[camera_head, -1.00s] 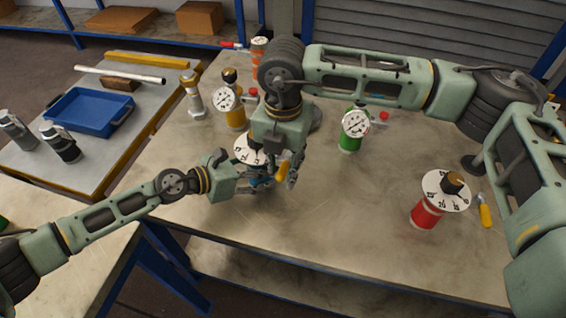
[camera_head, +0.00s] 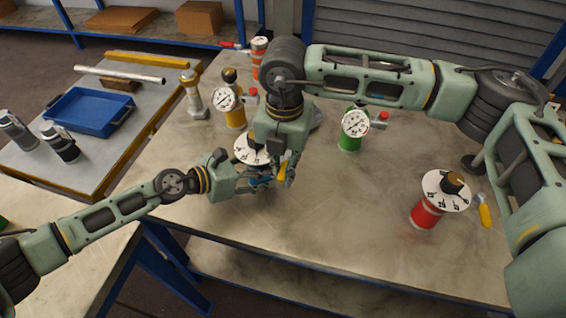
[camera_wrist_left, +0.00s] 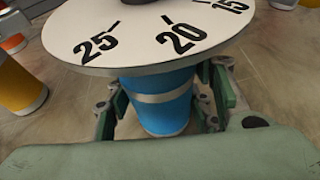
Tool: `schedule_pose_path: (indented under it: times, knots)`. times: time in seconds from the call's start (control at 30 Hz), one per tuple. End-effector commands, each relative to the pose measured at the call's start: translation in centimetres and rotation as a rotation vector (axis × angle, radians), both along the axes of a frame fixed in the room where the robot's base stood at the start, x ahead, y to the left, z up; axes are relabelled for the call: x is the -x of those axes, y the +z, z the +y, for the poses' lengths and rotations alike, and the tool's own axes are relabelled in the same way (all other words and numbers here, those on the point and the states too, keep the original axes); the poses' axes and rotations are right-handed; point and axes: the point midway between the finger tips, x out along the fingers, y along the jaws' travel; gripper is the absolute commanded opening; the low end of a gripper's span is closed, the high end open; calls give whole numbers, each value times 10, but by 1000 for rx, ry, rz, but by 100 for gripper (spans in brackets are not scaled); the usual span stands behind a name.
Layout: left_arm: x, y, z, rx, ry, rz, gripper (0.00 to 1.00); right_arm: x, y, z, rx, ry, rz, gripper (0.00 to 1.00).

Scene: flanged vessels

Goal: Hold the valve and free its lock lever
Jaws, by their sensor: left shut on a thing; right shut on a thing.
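The valve has a blue body (camera_wrist_left: 160,100) under a white numbered dial (camera_head: 247,150). My left gripper (camera_head: 260,183) is shut around the blue body; the left wrist view shows its fingers on both sides, below the dial. The valve's yellow lock lever (camera_head: 282,173) shows beside the body, to its right. My right gripper (camera_head: 287,174) comes down from above and is shut on the yellow lever. My right wrist hides part of the dial, and the exact finger contact on the lever is too small to see.
A red valve (camera_head: 426,215) with a dial and yellow lever stands at the right. A green-bodied gauge vessel (camera_head: 350,143) and an orange one (camera_head: 236,118) stand farther back. A blue tray (camera_head: 88,112) lies on the left table. The front right tabletop is clear.

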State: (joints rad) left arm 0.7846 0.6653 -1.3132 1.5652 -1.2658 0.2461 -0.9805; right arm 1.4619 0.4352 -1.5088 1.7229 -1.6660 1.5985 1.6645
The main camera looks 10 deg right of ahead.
Motion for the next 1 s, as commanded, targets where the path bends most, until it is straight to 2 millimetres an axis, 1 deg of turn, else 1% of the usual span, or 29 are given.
schedule_pose_path:
  times: [0.27,0.57,1.0]
  knots:
    - [0,-1,1,-5,0,-3,0,2,1,-9,1,184,0,0]
    - [0,-1,1,-5,0,-3,0,3,1,-22,2,464,-2,0]
    - [0,-1,1,-5,0,-3,0,-3,1,-41,3,881,-3,0]
